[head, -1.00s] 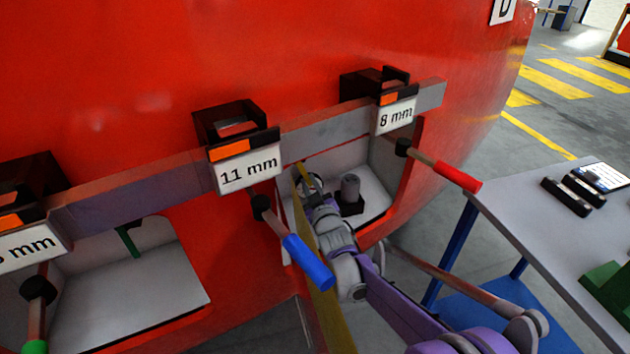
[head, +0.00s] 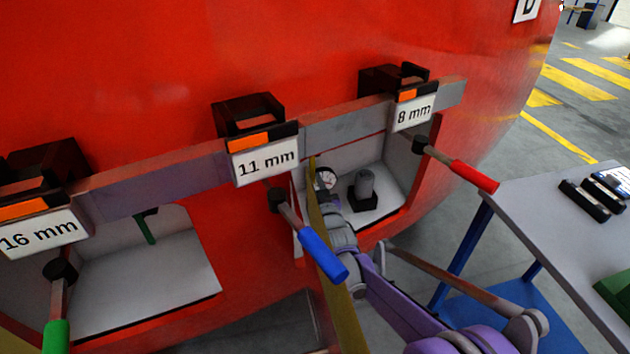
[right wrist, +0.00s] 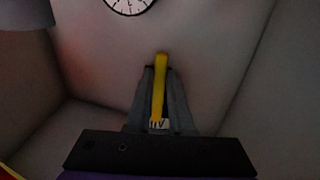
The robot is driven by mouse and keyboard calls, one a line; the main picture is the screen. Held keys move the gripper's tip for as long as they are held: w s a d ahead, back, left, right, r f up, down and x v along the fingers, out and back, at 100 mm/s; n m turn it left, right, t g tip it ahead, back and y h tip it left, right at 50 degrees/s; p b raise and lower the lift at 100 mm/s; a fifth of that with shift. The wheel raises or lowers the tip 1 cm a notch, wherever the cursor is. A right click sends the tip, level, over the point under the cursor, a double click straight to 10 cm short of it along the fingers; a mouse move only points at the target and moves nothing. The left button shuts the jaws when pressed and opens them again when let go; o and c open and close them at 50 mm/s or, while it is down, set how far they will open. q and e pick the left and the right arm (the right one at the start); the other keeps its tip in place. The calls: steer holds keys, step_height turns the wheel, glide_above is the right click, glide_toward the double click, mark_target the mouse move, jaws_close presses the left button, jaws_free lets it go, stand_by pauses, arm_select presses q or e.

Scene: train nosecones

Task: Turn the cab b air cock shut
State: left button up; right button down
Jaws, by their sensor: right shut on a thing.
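The air cock's yellow handle (right wrist: 159,88) stands upright against the compartment's back wall in the right wrist view. My right gripper (right wrist: 160,76) is shut on it, with a dark finger on each side. In the head view my right arm (head: 385,295) reaches into the right-hand compartment (head: 352,156) of the red nosecone; the gripper is mostly hidden there behind a yellow-edged door (head: 325,238), and I cannot make out the handle. My left gripper is not in view.
A round gauge (head: 326,178) and a grey cylinder (head: 365,185) are close to my right gripper. Rods with blue (head: 323,254) and red (head: 462,175) grips hang before the compartment. A table (head: 560,215) stands at right.

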steer(key=c, duration=0.8)
jaws_free()
steer(key=v, duration=1.1)
steer(key=shift+p, duration=0.45)
steer(key=shift+w, duration=0.1)
